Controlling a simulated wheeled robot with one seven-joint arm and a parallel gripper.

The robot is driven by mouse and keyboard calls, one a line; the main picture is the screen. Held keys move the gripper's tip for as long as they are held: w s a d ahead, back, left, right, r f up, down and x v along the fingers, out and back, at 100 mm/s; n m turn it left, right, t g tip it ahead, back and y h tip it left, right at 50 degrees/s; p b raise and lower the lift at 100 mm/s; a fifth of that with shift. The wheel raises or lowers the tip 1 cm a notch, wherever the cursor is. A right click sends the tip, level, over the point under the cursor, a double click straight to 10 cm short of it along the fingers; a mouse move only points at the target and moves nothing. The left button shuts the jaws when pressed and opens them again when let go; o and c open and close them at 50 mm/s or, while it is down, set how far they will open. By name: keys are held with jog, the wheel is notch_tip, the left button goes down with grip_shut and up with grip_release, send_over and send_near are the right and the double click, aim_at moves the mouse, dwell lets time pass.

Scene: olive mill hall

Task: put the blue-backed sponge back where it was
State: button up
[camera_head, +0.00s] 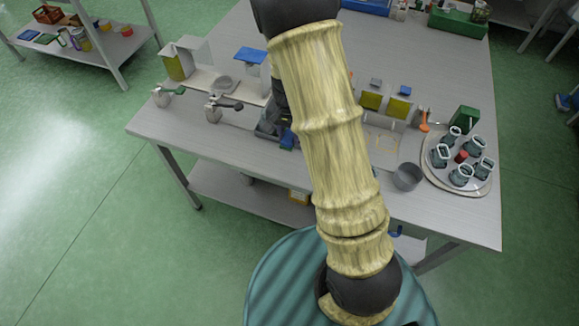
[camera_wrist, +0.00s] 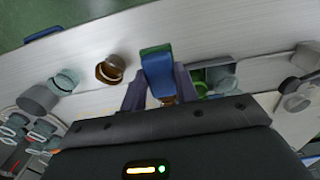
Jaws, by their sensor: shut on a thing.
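In the wrist view the blue-backed sponge (camera_wrist: 157,66) is a block with a blue face and a green edge. My gripper (camera_wrist: 160,88) is shut on it, with a dark finger on either side. Pale table surface shows around the sponge; I cannot tell whether it touches the table. In the head view a small blue patch (camera_head: 288,140), probably the sponge, shows beside my arm near the table's front edge. My arm hides most of the gripper and the middle of the table there. The sponge's former place cannot be made out.
A round tray (camera_head: 430,183) with several glass jars stands at the table's right, beside a grey pot (camera_head: 407,177). White stands (camera_head: 190,45) and scale-like devices are at the left. A brown cup (camera_wrist: 110,69) and a green-edged container (camera_wrist: 198,76) flank the gripper.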

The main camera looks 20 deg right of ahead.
notch_tip(320, 180, down, 6)
jog(key=shift+w+d+f, duration=0.1)
jog(key=shift+w+f, duration=0.05)
dwell(0.5)
jog(key=shift+s, duration=0.2)
jog(key=shift+f, duration=0.15)
jog(key=shift+f+p, duration=0.35)
jog(key=shift+f, duration=1.3)
jog(key=shift+f, duration=0.1)
